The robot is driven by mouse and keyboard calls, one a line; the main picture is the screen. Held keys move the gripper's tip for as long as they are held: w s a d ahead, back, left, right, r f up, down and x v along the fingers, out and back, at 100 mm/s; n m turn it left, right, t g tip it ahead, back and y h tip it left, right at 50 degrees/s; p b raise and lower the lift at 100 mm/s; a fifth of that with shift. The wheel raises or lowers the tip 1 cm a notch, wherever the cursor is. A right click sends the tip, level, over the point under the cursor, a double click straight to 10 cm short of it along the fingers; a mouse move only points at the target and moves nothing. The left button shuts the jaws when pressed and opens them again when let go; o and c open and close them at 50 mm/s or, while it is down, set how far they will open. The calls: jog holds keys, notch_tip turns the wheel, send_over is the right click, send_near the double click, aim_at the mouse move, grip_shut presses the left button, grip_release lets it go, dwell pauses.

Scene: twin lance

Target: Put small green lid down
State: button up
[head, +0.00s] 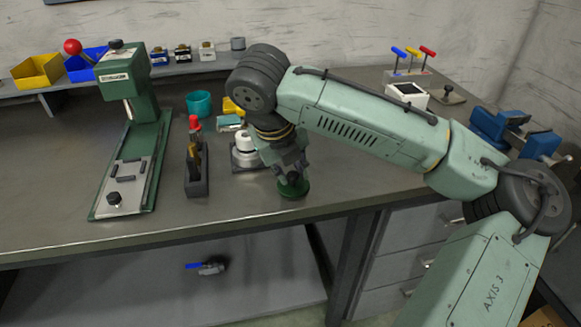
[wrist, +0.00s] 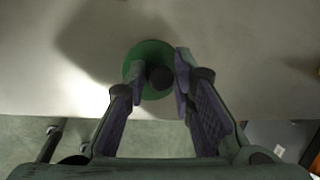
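The small green lid (head: 294,190) lies flat on the workbench near its front edge, directly below my gripper (head: 288,172). In the wrist view the lid (wrist: 145,49) is a green disc with a dark round knob (wrist: 160,77). My gripper's fingers (wrist: 155,82) stand apart on either side of the knob. The right finger is close to the knob, and a gap shows on the left. The lid looks to be resting on the bench, though the fingers partly cover it in the head view.
A white-topped device (head: 245,151) stands just left of my gripper. A dark block with a red-topped tool (head: 196,170) and a green press (head: 133,140) stand further left. The bench (head: 365,180) is clear to the right of the lid. The front edge is close.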

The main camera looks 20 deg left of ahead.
jog(key=o, duration=0.3)
jog(key=shift+o, duration=0.2)
jog(key=shift+r, duration=0.3)
jog(key=v, duration=1.1)
jog(key=shift+s+r, duration=0.25)
jog(key=shift+r, duration=0.1)
